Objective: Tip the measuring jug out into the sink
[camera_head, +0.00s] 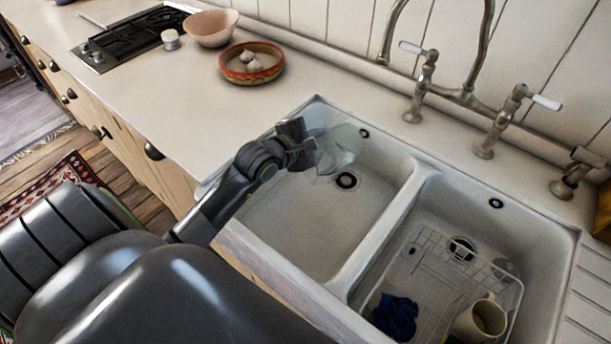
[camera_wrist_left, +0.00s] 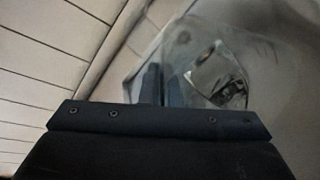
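A clear glass measuring jug (camera_head: 338,150) is tilted over the left basin of the white double sink (camera_head: 345,277). My left gripper (camera_head: 302,146) is at the jug's left side and appears shut on it. In the left wrist view the transparent jug (camera_wrist_left: 190,60) fills the space beyond the dark gripper body, with the fingers (camera_wrist_left: 160,84) seen against it. The jug's mouth seems to face down toward the basin, near the drain (camera_head: 346,180). I cannot make out any contents in it. My right gripper is not in view.
The right basin holds a wire rack (camera_head: 440,270), a dark blue cloth (camera_head: 394,316) and a cream mug (camera_head: 480,320). The tap (camera_head: 466,96) stands behind the sink. A patterned bowl (camera_head: 252,76), a pink bowl (camera_head: 210,28) and a hob (camera_head: 125,35) are on the counter to the left.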

